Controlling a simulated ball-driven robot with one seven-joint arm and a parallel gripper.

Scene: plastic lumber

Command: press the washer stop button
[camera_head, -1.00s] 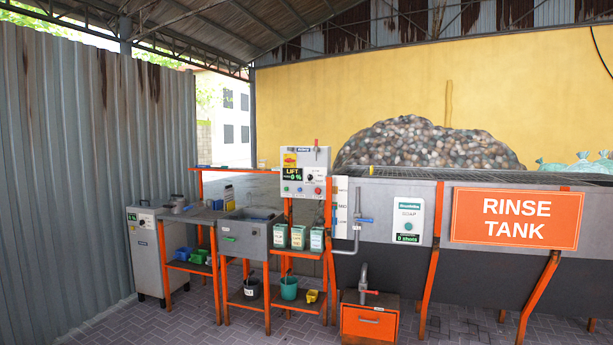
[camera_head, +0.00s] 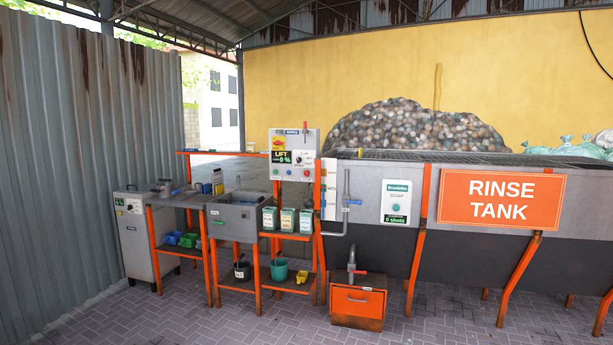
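No washer stop button can be made out for certain. A grey control box (camera_head: 309,143) with a "LIFT 0 %" display (camera_head: 281,158) stands above the bench, right of the sink. A row of small coloured buttons (camera_head: 290,173) runs along its lower face; their labels are too small to read. A grey cabinet (camera_head: 136,250) at the far left has a small panel with a display (camera_head: 120,202), whose controls are also too small to tell. My gripper is not in view.
A sink (camera_head: 235,222) and orange-framed benches stand between the cabinet and the long rinse tank (camera_head: 455,245). An orange drawer box (camera_head: 357,303) sits on the floor below a tap. The paved floor (camera_head: 250,328) in front is clear. A corrugated wall (camera_head: 60,170) bounds the left.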

